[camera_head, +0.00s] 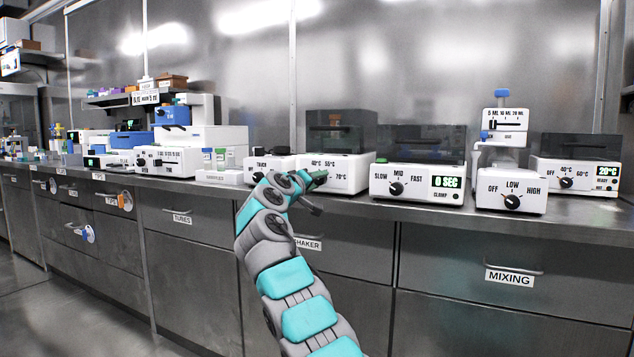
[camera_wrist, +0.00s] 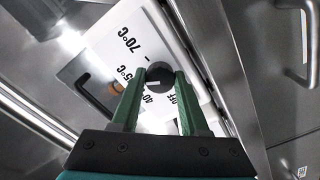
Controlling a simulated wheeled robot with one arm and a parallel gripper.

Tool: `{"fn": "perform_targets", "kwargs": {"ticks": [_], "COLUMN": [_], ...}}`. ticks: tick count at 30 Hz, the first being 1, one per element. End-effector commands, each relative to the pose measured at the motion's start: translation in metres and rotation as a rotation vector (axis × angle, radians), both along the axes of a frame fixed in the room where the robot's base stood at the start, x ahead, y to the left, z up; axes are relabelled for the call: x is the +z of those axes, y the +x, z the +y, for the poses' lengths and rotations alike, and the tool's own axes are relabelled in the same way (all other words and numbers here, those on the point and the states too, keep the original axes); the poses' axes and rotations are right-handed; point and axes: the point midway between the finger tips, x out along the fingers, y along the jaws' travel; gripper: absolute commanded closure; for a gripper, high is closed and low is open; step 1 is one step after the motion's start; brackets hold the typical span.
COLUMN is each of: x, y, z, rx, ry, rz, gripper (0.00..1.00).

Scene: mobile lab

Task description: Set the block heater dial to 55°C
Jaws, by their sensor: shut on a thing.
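The block heater (camera_head: 343,180) is a white box on the bench with a dark-topped block behind it.
A timer device (camera_head: 417,184) reading 0 SEC stands to the right. A tube rack (camera_head: 219,176) is farther left. Drawers with handles (camera_head: 514,268) lie below the bench edge.

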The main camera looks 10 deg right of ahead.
Motion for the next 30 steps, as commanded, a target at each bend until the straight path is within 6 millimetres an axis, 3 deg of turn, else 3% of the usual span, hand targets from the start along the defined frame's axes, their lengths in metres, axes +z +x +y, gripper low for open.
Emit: {"fn": "perform_targets", "kwargs": {"ticks": [4, 5, 12, 23, 30], "x": [-0.004, -0.004, -0.002, -0.001, -0.002], "y": [0.001, 0.001, 0.0, -0.003, -0.025], "z": [-0.002, -0.002, -0.001, 0.001, 0.016], "rx": [-0.004, -0.005, -0.002, -0.002, 0.0], "ry": [0.002, 0.002, 0.0, -0.001, -0.001], "rz": [0.006, 0.006, 0.004, 0.001, -0.002], "gripper": [1.0, 0.54, 0.27, 0.26, 0.26]}}
